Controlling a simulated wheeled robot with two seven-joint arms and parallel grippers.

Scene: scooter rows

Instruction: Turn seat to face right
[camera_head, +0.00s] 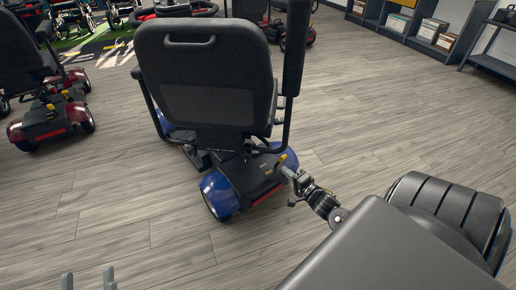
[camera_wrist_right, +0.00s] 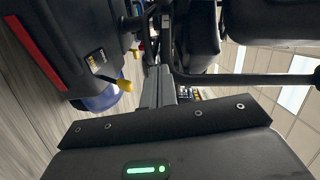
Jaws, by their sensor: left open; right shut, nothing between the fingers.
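The black scooter seat (camera_head: 205,75) shows its back to me in the head view, with one armrest (camera_head: 295,50) raised at its right. It sits on a scooter with blue fenders (camera_head: 220,193). My right gripper (camera_head: 287,173) is shut and empty, at the right rear of the scooter below the seat. Its fingers show in the right wrist view (camera_wrist_right: 158,87), beside a yellow-tipped lever (camera_wrist_right: 123,84); I cannot tell whether they touch it. My left gripper (camera_head: 88,279) is open and empty at the lower left, away from the scooter.
A red scooter (camera_head: 50,120) stands at the left. More scooters and wheelchairs are at the back. Shelves (camera_head: 425,35) with boxes and a dark bench (camera_head: 490,55) line the back right. The wooden floor (camera_head: 400,120) is clear around the blue scooter's right side.

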